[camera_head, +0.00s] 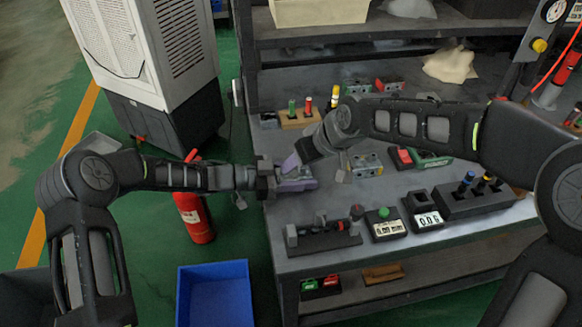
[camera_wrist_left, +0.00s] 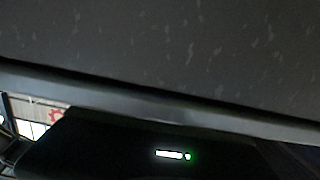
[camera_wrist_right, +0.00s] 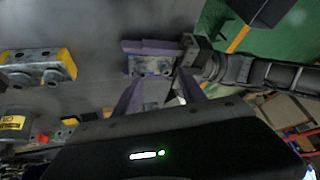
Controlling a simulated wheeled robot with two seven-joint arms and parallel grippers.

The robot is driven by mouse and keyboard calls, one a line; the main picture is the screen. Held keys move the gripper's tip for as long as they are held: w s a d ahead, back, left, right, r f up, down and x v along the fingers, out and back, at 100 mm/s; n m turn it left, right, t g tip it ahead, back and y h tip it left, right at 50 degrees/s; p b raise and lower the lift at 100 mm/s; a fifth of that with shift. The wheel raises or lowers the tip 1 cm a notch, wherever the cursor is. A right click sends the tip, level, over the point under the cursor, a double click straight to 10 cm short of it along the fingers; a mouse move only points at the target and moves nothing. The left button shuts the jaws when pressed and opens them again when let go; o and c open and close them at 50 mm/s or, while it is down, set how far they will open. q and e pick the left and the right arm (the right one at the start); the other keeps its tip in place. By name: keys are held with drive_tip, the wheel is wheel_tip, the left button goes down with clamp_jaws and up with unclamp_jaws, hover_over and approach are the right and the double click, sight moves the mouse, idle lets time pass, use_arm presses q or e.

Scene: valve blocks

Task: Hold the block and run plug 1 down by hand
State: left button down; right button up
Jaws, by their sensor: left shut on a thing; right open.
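A small grey block (camera_wrist_right: 152,66) with holes in its face is held between the purple fingers of my left gripper (camera_head: 297,182), at the left edge of the bench. In the right wrist view the left gripper (camera_wrist_right: 152,58) comes in from the right and closes around the block. My right gripper (camera_wrist_right: 158,96) is open, its two purple fingers apart and pointing toward the block, with a gap before it. In the head view the right gripper (camera_head: 292,162) is just above the block and partly hides it. I cannot make out plug 1. The left wrist view shows no block.
A second grey block with a yellow side (camera_head: 368,165) lies to the right, also in the right wrist view (camera_wrist_right: 40,68). A wooden stand (camera_head: 298,119) with coloured plugs is behind. A black fixture (camera_head: 325,238) and counters (camera_head: 386,224) are in front. A blue bin (camera_head: 215,292) stands on the floor.

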drive_tip(key=a+v, duration=0.1)
drive_tip(key=v, duration=0.6)
drive_tip(key=shift+s+r, duration=0.2)
drive_tip(key=shift+r, duration=0.05)
drive_tip(key=shift+s+a, duration=0.15)
drive_tip(key=shift+a, duration=0.2)
drive_tip(key=c, duration=0.3)
drive_tip(key=a, duration=0.1)
drive_tip(key=a+f+n, duration=0.1)
drive_tip(key=shift+a+f, duration=0.25)
drive_tip(key=shift+a, duration=0.15)
drive_tip(key=shift+c, duration=1.3)
drive_tip(key=w+a+n+g+h, duration=0.2)
drive_tip(key=w+a+n+g, duration=0.15)
drive_tip(key=w, duration=0.35)
drive_tip(key=d+r+n, duration=0.1)
drive_tip(key=s+d+r+n, duration=0.1)
drive_tip(key=n, duration=0.1)
drive_tip(key=d+r+n, duration=0.1)
drive_tip(key=shift+s+d+r+n+g+h, duration=0.25)
drive_tip(key=shift+s+h, duration=0.1)
drive_tip(key=shift+h, duration=0.05)
